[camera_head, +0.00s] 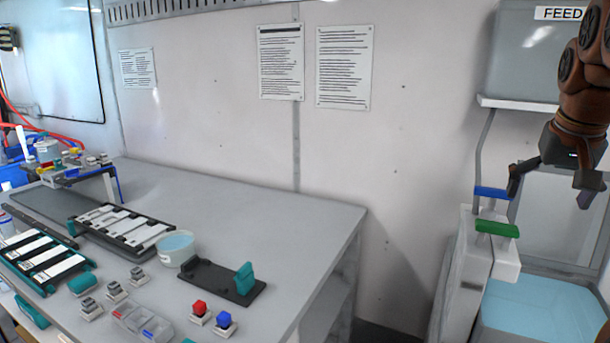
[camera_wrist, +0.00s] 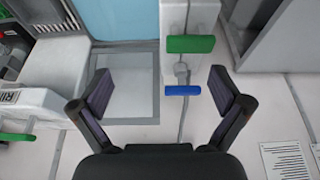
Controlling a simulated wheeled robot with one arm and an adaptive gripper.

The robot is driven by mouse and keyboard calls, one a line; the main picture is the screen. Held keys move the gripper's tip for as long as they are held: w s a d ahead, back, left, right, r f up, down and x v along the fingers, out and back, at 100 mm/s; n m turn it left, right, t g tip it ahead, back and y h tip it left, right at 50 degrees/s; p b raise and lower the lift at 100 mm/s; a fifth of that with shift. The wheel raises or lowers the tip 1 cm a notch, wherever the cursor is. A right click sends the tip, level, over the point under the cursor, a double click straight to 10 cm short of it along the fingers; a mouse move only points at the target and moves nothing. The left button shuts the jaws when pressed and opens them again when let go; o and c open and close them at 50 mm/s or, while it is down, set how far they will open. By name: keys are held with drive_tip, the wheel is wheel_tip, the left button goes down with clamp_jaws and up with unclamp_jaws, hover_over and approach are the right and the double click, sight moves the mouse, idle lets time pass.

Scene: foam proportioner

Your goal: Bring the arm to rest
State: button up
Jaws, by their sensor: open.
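My gripper (camera_head: 550,188) hangs at the right of the head view, near the wall above the tank. In the wrist view my gripper (camera_wrist: 160,92) has its two fingers wide apart with nothing between them touching. The brown arm above it runs out of the picture at the top right. A blue handle (camera_head: 493,192) and a green handle (camera_head: 497,229) sit on the white fitting below and left of the gripper. In the wrist view the blue handle (camera_wrist: 182,90) and green handle (camera_wrist: 190,44) show beyond the fingers, apart from them.
A tank of light-blue liquid (camera_head: 545,308) lies below my gripper. A grey box labelled FEED (camera_head: 530,55) is on the wall beside the arm. A grey bench (camera_head: 290,215) at the left carries racks, a white tub (camera_head: 176,248) and red and blue knobs. Its back right is clear.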

drive_tip(key=s+a+f+n+g+y+p, duration=0.1)
drive_tip(key=s+a+f+n+p, duration=0.1)
drive_tip(key=s+a+f, duration=0.35)
drive_tip(key=s+a+f+n+g+y+p, duration=0.1)
drive_tip(key=s+a+f+g, duration=0.15)
drive_tip(key=a+f, duration=0.5)
drive_tip(key=s+a+f+n+g+p, duration=0.1)
drive_tip(key=s+a+f, duration=0.3)
drive_tip(key=s, duration=0.5)
drive_tip(key=s+a+f+n+g+p, duration=0.1)
drive_tip(key=s+a+f, duration=0.3)
drive_tip(key=s+f, duration=0.4)
drive_tip(key=shift+s+f, duration=0.2)
drive_tip(key=shift+s, duration=0.45)
